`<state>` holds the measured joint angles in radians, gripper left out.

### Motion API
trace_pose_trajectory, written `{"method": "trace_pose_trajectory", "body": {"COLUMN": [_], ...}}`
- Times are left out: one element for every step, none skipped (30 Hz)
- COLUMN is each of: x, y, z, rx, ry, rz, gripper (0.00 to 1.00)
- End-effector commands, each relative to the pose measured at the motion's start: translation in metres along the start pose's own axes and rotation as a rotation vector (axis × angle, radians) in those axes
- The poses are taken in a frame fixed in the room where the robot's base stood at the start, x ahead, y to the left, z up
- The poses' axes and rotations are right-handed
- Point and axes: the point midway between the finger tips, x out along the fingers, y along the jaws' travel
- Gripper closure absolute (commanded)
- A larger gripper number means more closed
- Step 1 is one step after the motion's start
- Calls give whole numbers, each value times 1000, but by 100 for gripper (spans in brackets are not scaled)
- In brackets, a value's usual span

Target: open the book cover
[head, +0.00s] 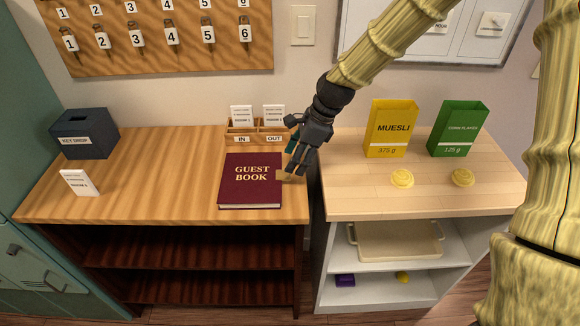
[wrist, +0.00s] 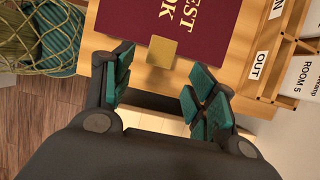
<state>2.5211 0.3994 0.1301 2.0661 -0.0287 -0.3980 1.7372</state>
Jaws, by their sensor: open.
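The guest book (head: 250,191) is a dark red book with gold lettering. It lies closed and flat on the wooden desk, near its right end. A small tan tab (head: 284,175) sticks out from its right edge. In the wrist view the book (wrist: 185,25) is at the top, with the tab (wrist: 161,52) pointing toward my gripper. My gripper (head: 293,172) is at the right edge of the book, by the tab. In the wrist view my open gripper (wrist: 157,88) has its fingers spread on either side of the tab's line, with nothing between them. I cannot tell its height above the desk.
A wooden IN/OUT card rack (head: 258,133) stands behind the book. A dark key-drop box (head: 84,133) and a white card (head: 78,182) are on the left. Muesli (head: 390,128) and cornflakes (head: 458,128) bags stand on the right counter, beyond a narrow gap.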

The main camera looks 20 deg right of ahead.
Motion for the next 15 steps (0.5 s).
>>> {"method": "trace_pose_trajectory", "body": {"x": [5,9,14,17,20,24,27,29,33,35,37,39,41,42,44], "y": [0,0,1,0,1,1,0,0,0,0,0,0,0,0,0], "z": [0,0,0,0,0,0,0,0,0,0,0,0,0,0,0], "rx": [0,0,0,0,0,0,0,0,0,0,0,0,-1,-1,-1], "ry": [1,1,0,0,-1,0,0,0,1,1,0,0,0,0,0], "rz": [2,3,3,2,2,2,2,2,1,1,1,1,1,1,0], "gripper": [43,43,43,43,43,43,43,43,43,43,43,43,43,43,43]}}
